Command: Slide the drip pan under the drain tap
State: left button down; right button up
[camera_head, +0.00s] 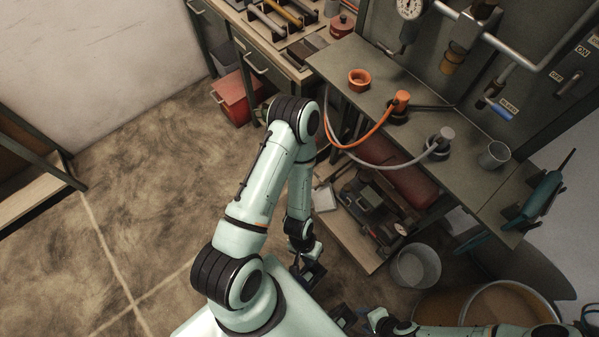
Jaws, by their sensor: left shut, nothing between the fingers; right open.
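I cannot tell for sure which thing is the drip pan. A small round orange dish (359,79) sits on the bench's left part, and a grey cup (494,155) stands near its right end. My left gripper (311,276) is shut and empty, low in front of the bench. My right gripper (345,318) is open at the bottom edge, partly cut off. Both are well away from the bench top.
An orange hose and a grey hose loop off the bench (460,144) from two fittings. Below are a cluttered low shelf (343,232), a white bucket (416,266) and a large round drum (505,306). A red bin (234,97) stands by the drawers. The left floor is clear.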

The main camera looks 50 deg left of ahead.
aim_at(323, 200)
jog(key=k+j, duration=0.1)
jog(key=j, duration=3.15)
jog(key=j+z, duration=0.15)
jog(key=z, duration=0.25)
jog(key=j+z, duration=0.1)
jog(key=z, duration=0.35)
jog(key=j+z, duration=0.15)
jog(key=z, duration=0.25)
jog(key=i+z, duration=0.15)
jog(key=z, duration=0.25)
jog(key=i+j+z, duration=0.15)
jog(key=z, duration=0.2)
jog(key=i+j+z, duration=0.1)
jog(key=z, duration=0.3)
